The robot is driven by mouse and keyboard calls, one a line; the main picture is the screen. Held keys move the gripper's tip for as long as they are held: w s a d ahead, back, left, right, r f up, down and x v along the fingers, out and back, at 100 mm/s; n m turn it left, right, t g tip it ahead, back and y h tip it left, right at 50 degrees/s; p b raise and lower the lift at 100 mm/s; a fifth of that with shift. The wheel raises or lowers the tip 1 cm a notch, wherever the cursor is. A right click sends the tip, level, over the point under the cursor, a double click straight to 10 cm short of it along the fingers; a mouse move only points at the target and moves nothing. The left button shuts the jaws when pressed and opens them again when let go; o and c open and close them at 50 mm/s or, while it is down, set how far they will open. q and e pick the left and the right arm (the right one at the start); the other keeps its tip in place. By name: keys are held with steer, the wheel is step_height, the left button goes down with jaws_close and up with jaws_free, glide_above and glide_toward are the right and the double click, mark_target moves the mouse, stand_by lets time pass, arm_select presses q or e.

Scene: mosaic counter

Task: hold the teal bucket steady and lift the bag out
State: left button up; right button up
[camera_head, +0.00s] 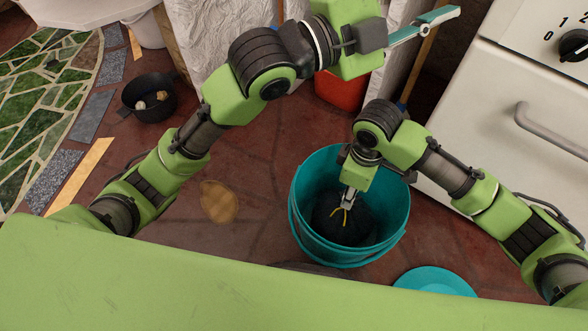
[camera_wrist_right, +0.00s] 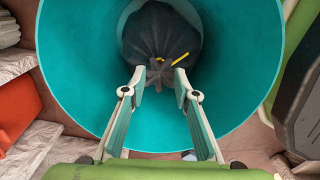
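The teal bucket (camera_head: 299,215) stands upright on the floor, and its inner wall fills much of the right wrist view (camera_wrist_right: 75,60). A dark bag (camera_head: 338,224) lies at its bottom; the gathered top and a yellow tie show in the right wrist view (camera_wrist_right: 160,40). My right gripper (camera_head: 347,200) reaches down into the bucket. Its two fingers (camera_wrist_right: 160,72) are apart, with the bag's gathered top between or just beyond the tips. My left gripper (camera_head: 425,25) is up at the top right, away from the bucket; its finger spacing is unclear from this angle.
A white stove (camera_head: 490,110) stands at the right. A red container (camera_head: 342,92) is behind the bucket. A black pot (camera_head: 150,100) is at the left. The floor left of the bucket is mostly clear.

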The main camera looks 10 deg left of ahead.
arm_select(q)
steer(key=a+f+m+g+y, duration=0.2)
steer(key=f+y, duration=0.2)
steer(key=f, duration=0.6)
steer(key=a+f+m+g+y, duration=0.1)
steer(key=f+m+g+y, duration=0.15)
steer(key=f, duration=0.75)
steer(key=s+a+f+m+g+y, duration=0.1)
steer(key=s+a+f+g+y, duration=0.1)
steer(key=a+f, duration=0.3)
steer(key=s+a+f+m+g+y, duration=0.2)
steer(key=s+a+f+y, duration=0.1)
steer(key=f, duration=0.3)
steer(key=s+a+f+m+g+y, duration=0.2)
steer(key=s+a+f+y, duration=0.1)
steer(key=a+f, duration=0.2)
steer(key=shift+a+f+y, duration=0.25)
steer(key=shift+a+f, duration=0.1)
steer(key=shift+a, duration=0.5)
steer(key=f, duration=1.4)
steer(key=shift+d, duration=0.35)
